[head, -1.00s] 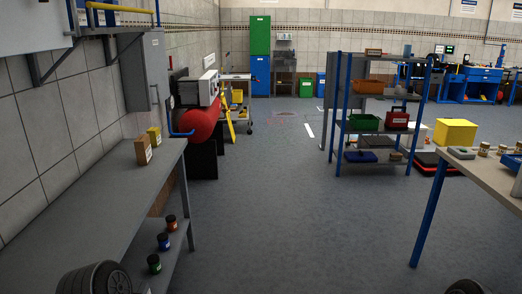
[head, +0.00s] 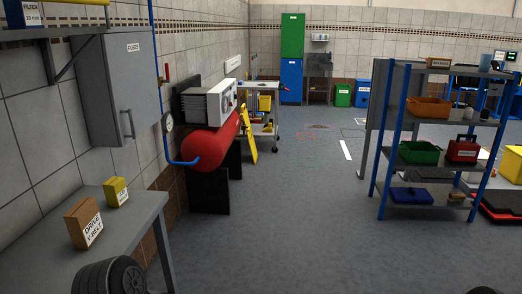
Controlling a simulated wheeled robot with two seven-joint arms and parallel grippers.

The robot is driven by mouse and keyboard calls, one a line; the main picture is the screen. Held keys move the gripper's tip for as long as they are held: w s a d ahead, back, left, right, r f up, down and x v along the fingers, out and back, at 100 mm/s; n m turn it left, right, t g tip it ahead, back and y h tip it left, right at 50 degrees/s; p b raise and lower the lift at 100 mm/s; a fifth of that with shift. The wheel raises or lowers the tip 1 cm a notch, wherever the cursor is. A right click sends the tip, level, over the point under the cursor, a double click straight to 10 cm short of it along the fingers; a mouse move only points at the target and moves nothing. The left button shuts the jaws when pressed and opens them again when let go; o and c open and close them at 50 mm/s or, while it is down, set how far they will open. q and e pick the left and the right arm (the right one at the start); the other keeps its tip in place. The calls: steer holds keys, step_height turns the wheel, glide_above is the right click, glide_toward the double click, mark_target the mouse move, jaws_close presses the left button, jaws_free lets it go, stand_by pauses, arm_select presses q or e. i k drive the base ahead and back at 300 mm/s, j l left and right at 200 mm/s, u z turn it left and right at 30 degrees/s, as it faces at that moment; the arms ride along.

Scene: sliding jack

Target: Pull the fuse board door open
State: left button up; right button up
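The fuse board (head: 112,85) is a grey wall cabinet at the upper left of the head view, labelled FUSES. Its door looks shut, lying flush with the cabinet. A vertical bar handle (head: 129,124) sits near the lower right edge of the door. Neither of my grippers shows. A dark rounded part of my own left arm shows at the bottom left, well below the fuse board, and a small dark part of mine shows at the bottom right edge.
Below the fuse board stands a grey workbench (head: 50,222) with a brown box (head: 84,223) and a yellow box (head: 116,191). A red tank (head: 208,147) stands beyond it. A shelf rack (head: 440,125) is on the right. The floor (head: 300,220) between is clear.

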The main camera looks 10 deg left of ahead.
mark_target(129, 57)
steer(key=i+l+u, duration=0.15)
steer(key=i+u, duration=0.3)
steer(key=i+l+u, duration=0.45)
steer(key=i, duration=0.2)
steer(key=i+l+u, duration=0.45)
